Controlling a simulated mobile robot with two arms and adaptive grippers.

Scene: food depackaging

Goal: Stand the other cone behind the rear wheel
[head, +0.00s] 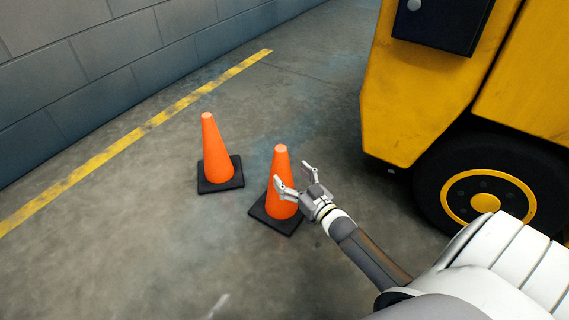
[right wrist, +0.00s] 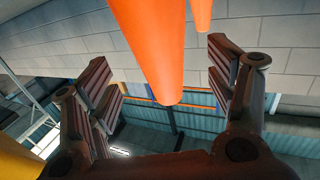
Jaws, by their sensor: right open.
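Two orange cones with black square bases stand upright on the floor in the head view. The nearer cone (head: 281,157) is by my right gripper (head: 293,177), and the other cone (head: 214,150) stands to its left, a little farther off. My right gripper is open, with one finger in front of the nearer cone and the other to its right. In the right wrist view the nearer cone (right wrist: 155,50) shows between the spread fingers, its tip pointing down the picture. A black wheel (head: 455,190) with a yellow rim is at the right, partly hidden by my body. My left gripper is not seen.
The yellow vehicle (head: 405,105) fills the upper right, its lower edge above the floor. A grey block wall (head: 110,60) runs along the left, with a yellow floor line (head: 150,122) before it. The floor (head: 330,120) between cones and vehicle is clear.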

